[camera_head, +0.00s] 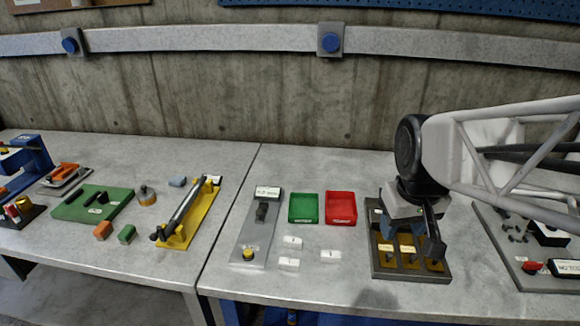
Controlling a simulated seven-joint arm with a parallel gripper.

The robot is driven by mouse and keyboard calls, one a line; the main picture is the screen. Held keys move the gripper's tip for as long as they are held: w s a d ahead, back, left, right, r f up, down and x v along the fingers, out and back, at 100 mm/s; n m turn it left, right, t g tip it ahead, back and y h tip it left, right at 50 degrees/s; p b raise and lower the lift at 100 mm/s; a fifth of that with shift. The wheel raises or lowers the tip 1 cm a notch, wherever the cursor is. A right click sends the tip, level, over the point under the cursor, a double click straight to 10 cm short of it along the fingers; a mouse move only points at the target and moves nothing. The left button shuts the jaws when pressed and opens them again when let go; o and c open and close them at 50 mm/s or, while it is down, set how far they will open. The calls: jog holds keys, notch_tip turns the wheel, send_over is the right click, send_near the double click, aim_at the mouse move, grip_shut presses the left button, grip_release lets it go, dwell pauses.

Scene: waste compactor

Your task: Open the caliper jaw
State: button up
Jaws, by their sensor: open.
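A long grey plate (247,222) lies left of the middle of the table. It carries a small white-labelled display (268,192) at its far end, a dark block (262,211) just below that, and a yellow knob (248,253) near its front. It looks like the caliper station, but the jaw and its gap are too small to make out. My gripper (411,232) is well to the right of it, pointing down over a dark fixture board (388,273). Its fingers are apart, and I see nothing held between them.
A green tray (303,221) and a red tray (341,222) stand between the grey plate and my gripper. Small white labelled blocks (291,242) lie in front of them. A yellow fixture (174,243) is left of the plate; another grey board (515,275) is far right.

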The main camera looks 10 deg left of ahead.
jog(key=w+a+f+n, duration=0.1)
jog(key=w+a+n, duration=0.2)
jog(key=w+a, duration=0.5)
jog(key=n+g, duration=0.2)
jog(key=n, duration=0.5)
send_over(259, 211)
jog(key=f, duration=1.3)
jog(key=shift+s+d+f, duration=0.1)
jog(key=shift+d+f, duration=0.05)
jog(key=shift+d, duration=0.1)
jog(key=shift+a+f+n, duration=0.15)
jog(key=shift+a+n, duration=0.15)
jog(key=shift+f, duration=3.9)
grip_shut()
